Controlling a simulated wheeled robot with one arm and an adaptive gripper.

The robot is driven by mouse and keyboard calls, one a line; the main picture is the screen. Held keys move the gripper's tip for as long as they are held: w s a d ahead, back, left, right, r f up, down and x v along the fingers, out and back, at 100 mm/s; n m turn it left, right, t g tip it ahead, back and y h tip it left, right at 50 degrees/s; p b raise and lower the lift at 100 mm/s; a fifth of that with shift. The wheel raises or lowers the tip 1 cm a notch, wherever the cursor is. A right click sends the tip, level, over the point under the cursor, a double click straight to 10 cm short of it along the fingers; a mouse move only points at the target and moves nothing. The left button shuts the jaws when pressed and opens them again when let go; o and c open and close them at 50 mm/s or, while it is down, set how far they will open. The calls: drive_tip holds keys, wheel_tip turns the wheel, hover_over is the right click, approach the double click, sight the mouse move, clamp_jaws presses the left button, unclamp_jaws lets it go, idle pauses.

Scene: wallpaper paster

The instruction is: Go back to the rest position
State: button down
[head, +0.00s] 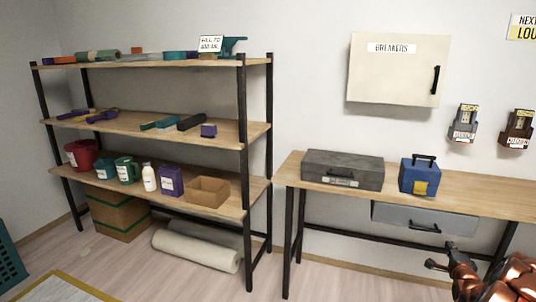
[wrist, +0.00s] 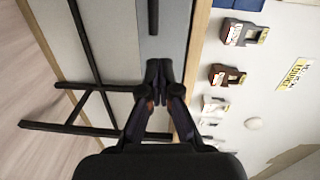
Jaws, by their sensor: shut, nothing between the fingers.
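My gripper (wrist: 158,66) shows in the wrist view with its two dark fingers together and nothing between them. Its fingertips overlap the grey drawer front (wrist: 165,25) under the workbench in that view; I cannot tell the gap between them. In the head view, part of my copper-coloured arm shows at the bottom right corner, in front of the workbench (head: 476,186). The grey drawer (head: 398,216) looks closed there.
A shelf unit (head: 180,132) with tools, cups and boxes stands at the left. A grey toolbox (head: 342,170) and a blue box (head: 419,176) stand on the workbench. A breaker panel (head: 397,70) hangs above. The floor before the shelf has free room.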

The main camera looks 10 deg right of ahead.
drive_tip(key=w+a+r+n+g+y, duration=0.2)
drive_tip(key=a+n, duration=0.1)
drive_tip(key=a, duration=0.7)
drive_tip(key=w+a+r+n+g+y, duration=0.2)
drive_tip(key=a+n, duration=0.2)
drive_tip(key=a, duration=0.5)
drive_tip(key=s+a+r+n+g+y, duration=0.1)
drive_tip(key=s+a+n+g, duration=0.2)
drive_tip(key=s+a, duration=0.5)
drive_tip(key=s+a+r+n+g+y, duration=0.1)
drive_tip(key=s+a+n+g, duration=0.25)
drive_tip(key=a, duration=0.85)
drive_tip(key=s+a+r+n+g+y, duration=0.1)
drive_tip(key=s+a+n+g, duration=0.35)
drive_tip(key=s, duration=0.75)
drive_tip(key=s+a+r+n+g, duration=0.1)
drive_tip(key=s+a+r+n, duration=0.1)
drive_tip(key=s+a, duration=0.7)
drive_tip(key=s+a+r+n+g+y, duration=0.1)
drive_tip(key=s+a+n+g, duration=0.15)
drive_tip(key=s, duration=1.15)
wheel_tip(320, 180, up, 19)
drive_tip(key=t+p, duration=0.1)
drive_tip(key=p, duration=1.6)
drive_tip(key=shift+w+a+r+p, duration=0.2)
drive_tip(key=shift+w+a+p, duration=0.15)
drive_tip(key=shift+w, duration=0.05)
drive_tip(key=shift+n+t, duration=0.25)
